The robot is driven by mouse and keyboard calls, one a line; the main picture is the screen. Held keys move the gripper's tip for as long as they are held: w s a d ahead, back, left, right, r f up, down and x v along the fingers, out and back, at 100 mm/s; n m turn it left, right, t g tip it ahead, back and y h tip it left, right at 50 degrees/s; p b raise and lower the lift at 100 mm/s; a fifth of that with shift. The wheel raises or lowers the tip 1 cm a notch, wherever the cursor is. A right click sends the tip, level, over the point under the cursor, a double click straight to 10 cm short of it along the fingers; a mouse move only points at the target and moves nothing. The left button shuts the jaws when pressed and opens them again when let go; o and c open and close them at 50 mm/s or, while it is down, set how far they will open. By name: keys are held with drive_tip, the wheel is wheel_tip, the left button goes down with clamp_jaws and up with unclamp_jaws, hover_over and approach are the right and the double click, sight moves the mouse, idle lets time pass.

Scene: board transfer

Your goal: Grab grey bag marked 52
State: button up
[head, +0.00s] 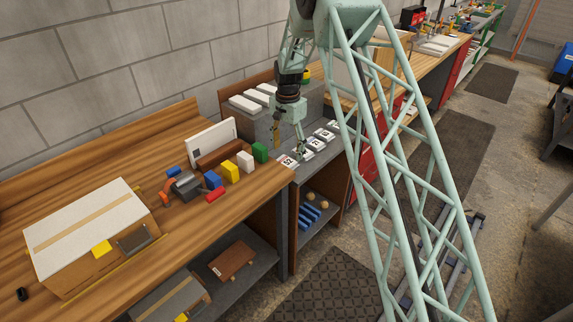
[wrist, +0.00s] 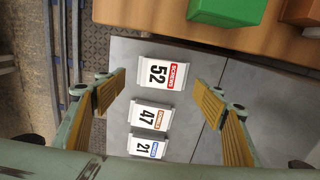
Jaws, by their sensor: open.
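In the head view my gripper (head: 290,145) hangs just above the bag row. Bags marked 47 (wrist: 150,116) and 21 (wrist: 146,146) lie in line with it.
A wooden bench (head: 130,150) borders the grey shelf, with a green block (head: 260,152), a white block (head: 245,161) and a yellow block (head: 230,172) near its edge. White boxes (head: 245,104) stand behind my gripper. Grey surface beside the bags is clear.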

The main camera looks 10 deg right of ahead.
sight(287, 161)
drive_tip(key=shift+f, duration=0.1)
drive_tip(key=shift+w+a+f+b, duration=0.1)
drive_tip(key=shift+f+b, duration=0.05)
drive_tip(key=shift+f, duration=1.15)
drive_tip(key=shift+w+a+f+b, duration=0.1)
drive_tip(key=shift+f+b, duration=0.05)
drive_tip(key=shift+f, duration=1.1)
drive_tip(key=shift+c, duration=0.7)
drive_tip(key=c, duration=0.9)
drive_tip(key=shift+r, duration=0.1)
drive_tip(key=shift+r+p, duration=0.45)
drive_tip(key=shift+r, duration=4.5)
